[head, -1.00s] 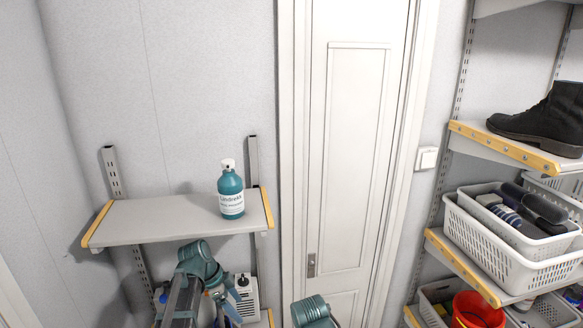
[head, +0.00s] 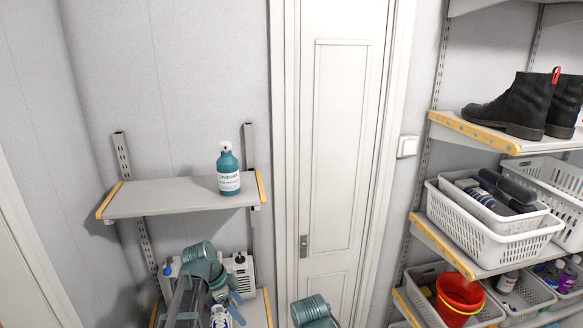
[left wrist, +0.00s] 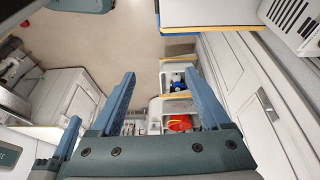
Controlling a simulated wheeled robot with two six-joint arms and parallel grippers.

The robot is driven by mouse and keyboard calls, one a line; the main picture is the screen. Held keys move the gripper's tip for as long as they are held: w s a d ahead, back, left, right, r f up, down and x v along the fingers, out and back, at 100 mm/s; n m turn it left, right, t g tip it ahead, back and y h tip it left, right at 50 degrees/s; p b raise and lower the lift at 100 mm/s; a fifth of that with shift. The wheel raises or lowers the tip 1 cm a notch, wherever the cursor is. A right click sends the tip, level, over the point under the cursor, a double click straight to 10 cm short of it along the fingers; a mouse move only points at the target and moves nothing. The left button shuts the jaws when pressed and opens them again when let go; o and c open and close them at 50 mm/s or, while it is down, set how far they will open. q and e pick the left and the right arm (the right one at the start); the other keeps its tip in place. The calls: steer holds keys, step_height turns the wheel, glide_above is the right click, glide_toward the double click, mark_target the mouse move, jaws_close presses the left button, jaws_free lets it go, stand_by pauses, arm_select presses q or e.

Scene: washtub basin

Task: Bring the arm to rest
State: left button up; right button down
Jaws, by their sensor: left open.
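My left arm comes up from the bottom of the head view, in front of the lower left shelf, with its teal joint showing. My left gripper (head: 229,296) points away and downward there, and its blue fingers are partly hidden by the arm. In the left wrist view my left gripper (left wrist: 160,74) is open, with its two blue fingers spread and nothing between them. Another teal joint of mine shows at the bottom middle of the head view. My right gripper is not in view.
A teal bottle (head: 228,170) stands on the upper left shelf (head: 150,201), above my left arm. A white container (head: 241,272) stands below, close behind the gripper. A white door (head: 343,150) is in the middle. Right shelves hold dark boots (head: 510,108), white baskets (head: 490,240) and a red bucket (head: 459,300).

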arm_select(q)
steer(key=s+d+f+n+y+b, duration=0.2)
steer(key=s+d+f+n+b, duration=0.2)
steer(key=s+f+b, duration=0.4)
steer(key=s+d+f+n+y+b, duration=0.3)
steer(key=s+d+f+n+b, duration=0.2)
steer(key=s+f, duration=0.5)
steer(key=n+b, duration=0.2)
steer(key=b, duration=0.1)
steer(key=shift+f+n+g+y, duration=0.15)
steer(key=shift+n+g+y, duration=0.15)
steer(key=shift+g, duration=0.1)
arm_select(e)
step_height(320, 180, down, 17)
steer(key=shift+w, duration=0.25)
arm_select(q)
steer(key=shift+w, duration=0.1)
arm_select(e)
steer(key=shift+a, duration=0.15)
